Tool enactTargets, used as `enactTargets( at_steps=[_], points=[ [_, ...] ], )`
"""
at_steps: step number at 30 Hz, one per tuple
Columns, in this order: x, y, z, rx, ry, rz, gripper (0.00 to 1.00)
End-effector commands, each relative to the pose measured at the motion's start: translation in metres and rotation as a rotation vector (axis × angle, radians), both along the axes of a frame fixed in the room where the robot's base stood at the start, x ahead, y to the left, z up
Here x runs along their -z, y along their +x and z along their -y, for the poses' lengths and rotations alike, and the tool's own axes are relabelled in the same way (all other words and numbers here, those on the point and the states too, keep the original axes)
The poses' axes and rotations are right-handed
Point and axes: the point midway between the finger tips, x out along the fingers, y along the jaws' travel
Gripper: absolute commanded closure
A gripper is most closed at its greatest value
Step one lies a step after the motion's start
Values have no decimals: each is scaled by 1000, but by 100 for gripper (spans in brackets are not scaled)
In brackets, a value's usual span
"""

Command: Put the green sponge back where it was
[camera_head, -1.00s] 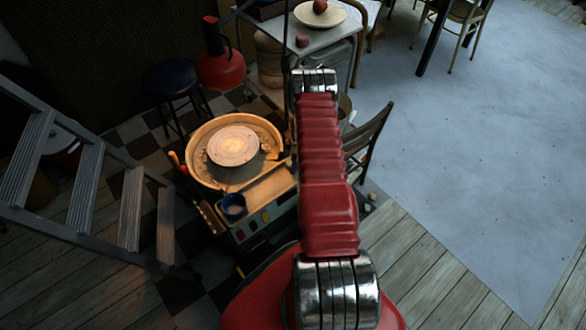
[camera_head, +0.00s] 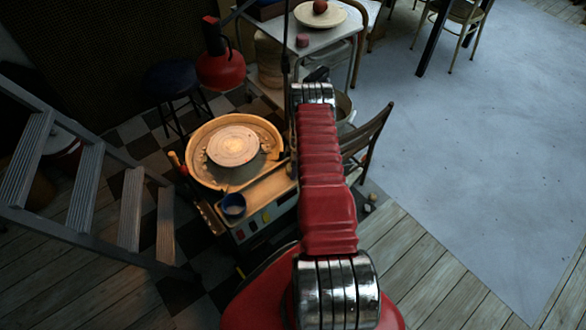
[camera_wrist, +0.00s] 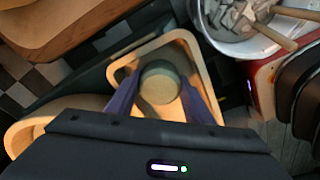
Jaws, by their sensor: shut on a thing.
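The green sponge (camera_wrist: 160,84) is a round, dull greenish block in the wrist view. My gripper (camera_wrist: 160,100) is shut on it, with a purple finger on each side. Below or around the sponge is a tan tray (camera_wrist: 185,36) with a raised rim. I cannot tell whether the sponge touches its floor. In the head view my arm hides the sponge and the fingers.
The pottery wheel's tan basin (camera_head: 190,173) holds a round wheel head (camera_head: 233,146). A red lamp (camera_head: 220,70) hangs behind. A wooden chair (camera_head: 370,135) stands right of my arm. A bucket with scraps (camera_wrist: 240,22) is near the gripper.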

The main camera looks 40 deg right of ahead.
Motion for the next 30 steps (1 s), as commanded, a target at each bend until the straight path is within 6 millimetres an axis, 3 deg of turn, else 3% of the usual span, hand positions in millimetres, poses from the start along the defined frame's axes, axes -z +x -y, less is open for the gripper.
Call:
enactTargets(
  at_steps=[5, 6, 13, 23, 30],
  points=[
    [2, 0, 0, 0, 1, -1, 74],
    [2, 0, 0, 0, 0, 0, 50],
    [2, 0, 0, 0, 0, 0, 35],
    [0, 0, 0, 0, 0, 0, 35],
    [-18, -1, 2, 0, -1, 1, 35]
  ],
)
